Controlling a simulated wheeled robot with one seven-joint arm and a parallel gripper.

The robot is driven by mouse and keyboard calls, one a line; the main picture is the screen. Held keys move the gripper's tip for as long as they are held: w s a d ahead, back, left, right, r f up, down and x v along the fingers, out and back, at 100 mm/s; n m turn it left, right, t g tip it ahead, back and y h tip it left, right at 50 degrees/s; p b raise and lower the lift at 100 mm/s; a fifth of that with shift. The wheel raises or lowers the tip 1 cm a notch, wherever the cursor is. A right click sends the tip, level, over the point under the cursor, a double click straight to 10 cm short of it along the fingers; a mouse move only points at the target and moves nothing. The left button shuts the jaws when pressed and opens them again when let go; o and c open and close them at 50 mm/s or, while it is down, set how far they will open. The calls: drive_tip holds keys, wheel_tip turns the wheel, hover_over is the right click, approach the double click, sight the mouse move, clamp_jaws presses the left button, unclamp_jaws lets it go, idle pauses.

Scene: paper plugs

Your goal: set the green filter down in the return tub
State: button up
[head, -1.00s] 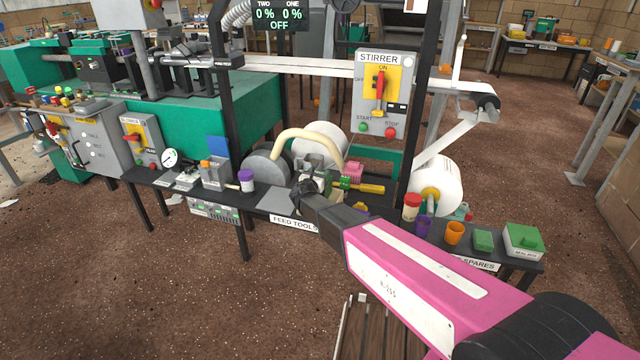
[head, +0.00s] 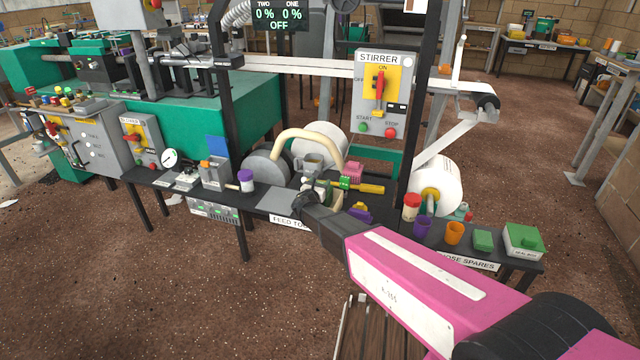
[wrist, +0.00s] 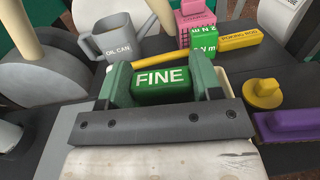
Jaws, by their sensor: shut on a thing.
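The green filter (wrist: 160,85), a block marked FINE, sits between the two fingers of my gripper (wrist: 165,82) in the wrist view. My gripper is shut on it. In the head view my gripper (head: 312,194) is low over the bench, and the filter is mostly hidden there. A cream tub (head: 338,201) shows beside and behind my gripper; its pale rim (wrist: 229,82) shows right of the fingers in the wrist view. My gripper hides most of the tub. I cannot tell whether the filter touches its floor.
A grey oil can (wrist: 112,38) stands behind. A yellow poking rod (wrist: 238,40), another green block (wrist: 204,42) and a pink block (wrist: 194,14) lie behind right. A yellow knob (wrist: 263,94) and a purple piece (wrist: 285,128) are close on the right.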

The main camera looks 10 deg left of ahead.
drive_tip(key=shift+f, duration=0.3)
drive_tip(key=o, duration=1.2)
drive_tip(key=shift+r, duration=0.6)
drive_tip(key=s, duration=0.4)
drive_tip(key=s+a, duration=0.1)
drive_tip(key=s, duration=0.7)
drive_tip(key=shift+a, duration=0.35)
